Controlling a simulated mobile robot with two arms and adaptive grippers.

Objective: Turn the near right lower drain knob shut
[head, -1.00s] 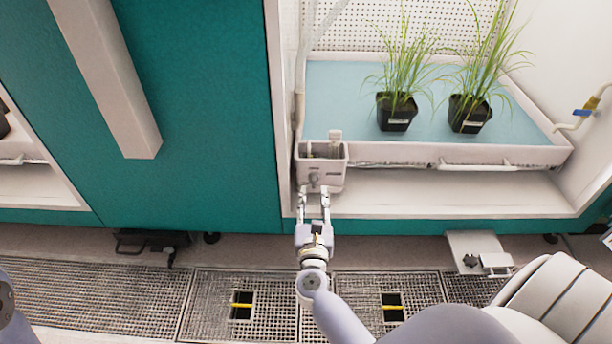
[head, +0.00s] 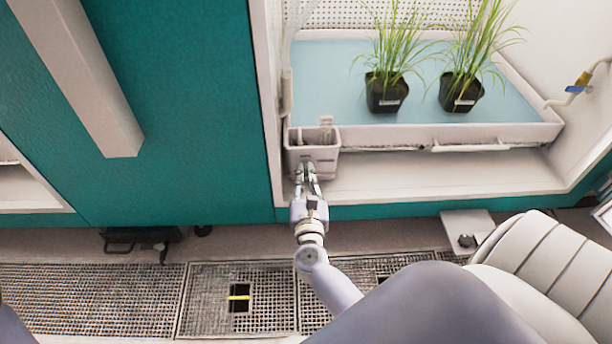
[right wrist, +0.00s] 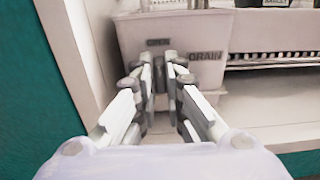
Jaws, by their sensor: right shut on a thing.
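A white drain box (head: 326,160) is at the front left corner of the growth chamber's tray. It also shows in the right wrist view (right wrist: 195,35), with the words OPEN and DRAIN on its front. My right gripper (head: 306,170) is up against the front of this box. Its fingers (right wrist: 166,72) are shut on the drain knob just under the OPEN label. My left gripper is not in view.
Two black pots of grass (head: 386,92) (head: 461,92) stand on the pale blue tray mat (head: 330,80). A pipe with a blue-handled valve (head: 580,84) is on the right wall. The chamber's ledge (head: 430,175) is bare. Floor grating (head: 100,295) lies in front.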

